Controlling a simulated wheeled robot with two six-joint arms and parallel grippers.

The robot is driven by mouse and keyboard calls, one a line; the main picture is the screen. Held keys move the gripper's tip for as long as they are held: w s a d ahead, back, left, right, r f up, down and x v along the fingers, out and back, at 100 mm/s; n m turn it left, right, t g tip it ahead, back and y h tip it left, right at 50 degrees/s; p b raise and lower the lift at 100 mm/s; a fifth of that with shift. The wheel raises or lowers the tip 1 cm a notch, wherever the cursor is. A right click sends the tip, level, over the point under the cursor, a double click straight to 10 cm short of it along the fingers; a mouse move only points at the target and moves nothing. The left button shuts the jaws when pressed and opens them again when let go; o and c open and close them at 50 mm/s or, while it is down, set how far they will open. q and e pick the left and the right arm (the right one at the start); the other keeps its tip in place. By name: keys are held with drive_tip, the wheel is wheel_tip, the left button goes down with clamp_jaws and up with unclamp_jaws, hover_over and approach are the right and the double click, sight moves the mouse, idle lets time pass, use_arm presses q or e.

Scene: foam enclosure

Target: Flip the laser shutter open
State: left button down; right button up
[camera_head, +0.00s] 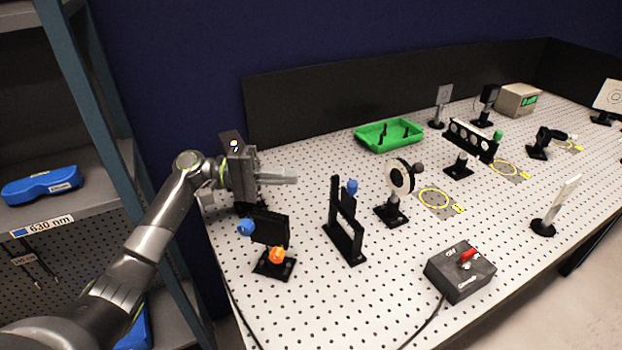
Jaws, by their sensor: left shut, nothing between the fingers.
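My left gripper (294,176) is shut and empty, reaching in from the left above the near-left end of the optical table, with its fingers pointing right. Below it stands a black mount with a dark plate (268,228), a blue knob (246,227) and an orange knob (277,255). To its right stands an upright black frame (345,230) with a blue knob (351,187) near its top. I cannot tell for sure which of these two is the laser shutter. The fingers are apart from both. My right gripper is out of view.
A round white-faced mount (400,178), a switch box (460,271) with a red lever and a green tray (389,135) stand farther right on the perforated table. A dark panel (400,92) runs behind. A shelf with a blue case (42,185) is at left.

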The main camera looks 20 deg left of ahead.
use_arm(q)
drive_tip(key=p, duration=0.3)
approach(348, 191)
drive_tip(key=w+d, duration=0.3)
drive_tip(key=d, duration=0.2)
drive_tip(key=shift+w+d+r, duration=0.15)
drive_tip(key=shift+w+d, duration=0.1)
drive_tip(key=shift+d, duration=0.25)
drive_tip(key=shift+s+d+p, duration=0.45)
drive_tip(key=shift+s+d, duration=0.55)
drive_tip(key=shift+s, duration=0.05)
drive_tip(key=shift+w, duration=0.1)
